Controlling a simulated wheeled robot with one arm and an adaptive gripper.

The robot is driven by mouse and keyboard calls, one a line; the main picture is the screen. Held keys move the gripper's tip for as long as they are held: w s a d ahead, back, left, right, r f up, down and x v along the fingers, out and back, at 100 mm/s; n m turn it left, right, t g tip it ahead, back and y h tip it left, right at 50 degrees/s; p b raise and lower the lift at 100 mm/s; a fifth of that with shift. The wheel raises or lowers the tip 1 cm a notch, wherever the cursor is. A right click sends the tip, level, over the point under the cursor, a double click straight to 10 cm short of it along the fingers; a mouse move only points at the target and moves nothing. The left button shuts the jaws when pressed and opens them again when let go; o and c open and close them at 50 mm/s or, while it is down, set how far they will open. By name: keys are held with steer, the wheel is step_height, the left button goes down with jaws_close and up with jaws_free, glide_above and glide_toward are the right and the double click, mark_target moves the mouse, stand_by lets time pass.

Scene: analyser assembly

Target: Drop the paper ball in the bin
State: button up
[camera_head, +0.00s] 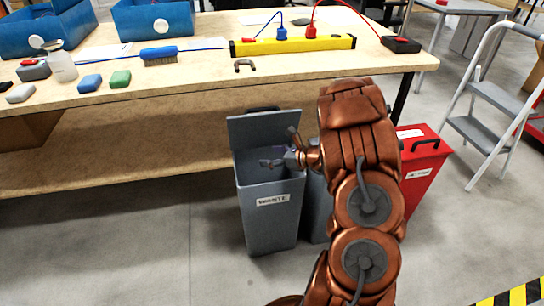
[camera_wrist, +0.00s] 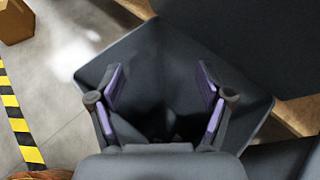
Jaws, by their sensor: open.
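The grey bin (camera_head: 270,228) with a "WASTE" label stands on the floor in front of the table, its lid (camera_head: 262,127) raised at the back. My gripper (camera_head: 279,148) is at the bin's open mouth, near its right side in the head view. In the wrist view my gripper (camera_wrist: 161,82) has its two purple-padded fingers spread apart with nothing between them. The dark inside of the bin (camera_wrist: 160,50) lies beyond the fingers. I see no paper ball in either view; the bin's floor is too dark to make out.
A red bin (camera_head: 425,180) and another grey bin, mostly hidden by my arm, stand to the right. A stepladder (camera_head: 490,110) stands at the far right.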

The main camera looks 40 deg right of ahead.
steer(key=v, duration=1.2)
stand_by(0.4)
steer(key=s+a+r+p, duration=0.2)
steer(key=s+r+p, duration=0.2)
steer(key=r, duration=0.4)
steer(key=shift+s+p, duration=0.3)
steer(key=shift+p, duration=0.5)
